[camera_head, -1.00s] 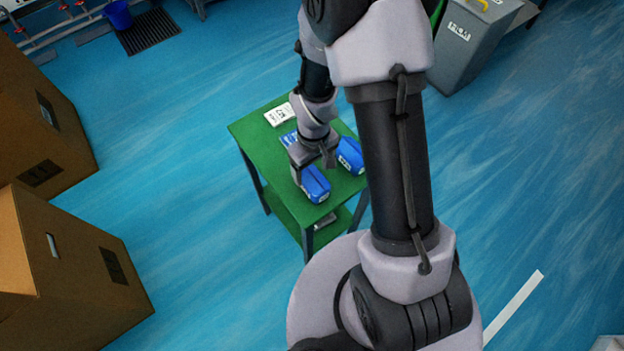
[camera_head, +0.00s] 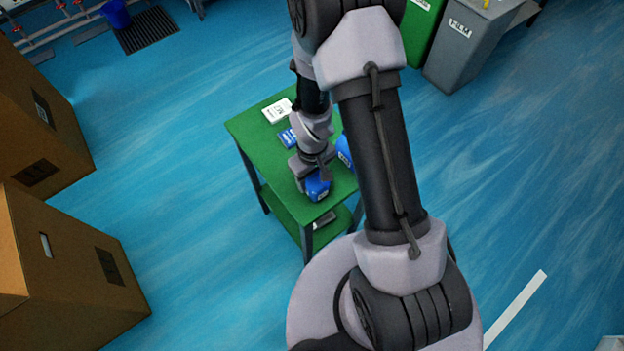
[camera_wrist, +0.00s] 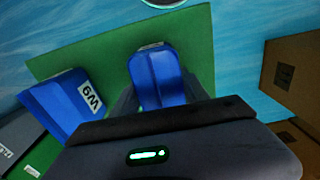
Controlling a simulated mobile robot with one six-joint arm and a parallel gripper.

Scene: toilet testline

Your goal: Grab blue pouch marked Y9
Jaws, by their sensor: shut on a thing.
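A blue pouch (camera_head: 319,190) with a white label shows near the front corner of the green table, partly covered by my gripper (camera_head: 315,175). The label is too small to read. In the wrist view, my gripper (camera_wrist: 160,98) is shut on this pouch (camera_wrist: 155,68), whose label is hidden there. I cannot tell whether it still touches the table. A second blue pouch (camera_wrist: 62,105) lies to its left in the wrist view, with a white label that seems to read W9 or M9. In the head view, this second pouch (camera_head: 344,151) is partly behind my arm.
The green table (camera_head: 255,130) also bears a white labelled item (camera_head: 277,110) and a flat blue item (camera_head: 288,138). Large cardboard boxes (camera_head: 70,275) stand at the left. Grey (camera_head: 460,45) and green (camera_head: 421,30) bins stand at the upper right. Blue floor lies open between.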

